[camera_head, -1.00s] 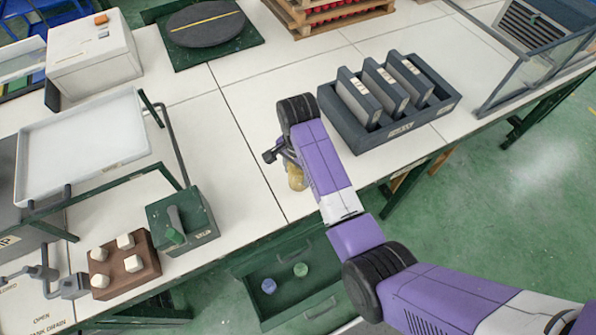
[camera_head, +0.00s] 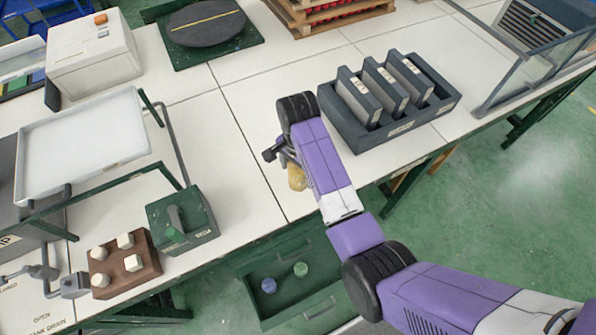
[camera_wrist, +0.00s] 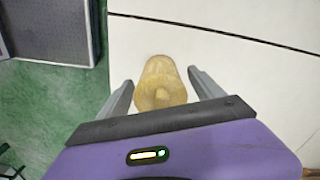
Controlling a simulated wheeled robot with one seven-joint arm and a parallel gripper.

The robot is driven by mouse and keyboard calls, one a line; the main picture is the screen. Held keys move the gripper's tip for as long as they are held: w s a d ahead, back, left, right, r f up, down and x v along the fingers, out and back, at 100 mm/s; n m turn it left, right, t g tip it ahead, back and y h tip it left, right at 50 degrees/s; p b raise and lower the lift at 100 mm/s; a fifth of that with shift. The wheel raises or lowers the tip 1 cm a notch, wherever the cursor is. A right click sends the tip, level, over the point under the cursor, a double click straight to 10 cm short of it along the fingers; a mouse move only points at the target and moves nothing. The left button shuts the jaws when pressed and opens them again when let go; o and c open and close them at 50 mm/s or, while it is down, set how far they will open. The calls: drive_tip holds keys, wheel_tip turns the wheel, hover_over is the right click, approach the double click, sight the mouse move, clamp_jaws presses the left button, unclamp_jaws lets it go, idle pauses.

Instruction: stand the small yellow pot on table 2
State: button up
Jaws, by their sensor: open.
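The small yellow pot (camera_head: 297,177) stands on the white table near its front edge, partly hidden behind my arm in the head view. In the wrist view the pot (camera_wrist: 161,84) sits between the two fingers of my gripper (camera_wrist: 161,90). The fingers are apart, with a gap visible on each side of the pot. In the head view my gripper (camera_head: 284,160) is mostly hidden by my wrist. I cannot tell which table bears the number 2.
An open green drawer (camera_head: 325,308) with a blue and a green item hangs below the table edge. A dark rack (camera_head: 440,108) with upright slabs stands to the right. A green box (camera_head: 203,236) and a brown block (camera_head: 140,278) with white knobs are to the left.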

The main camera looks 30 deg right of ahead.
wheel_tip(320, 180, up, 10)
drive_tip(key=shift+r+p, duration=0.2)
drive_tip(key=shift+p, duration=0.75)
drive_tip(key=shift+r+p, duration=0.6)
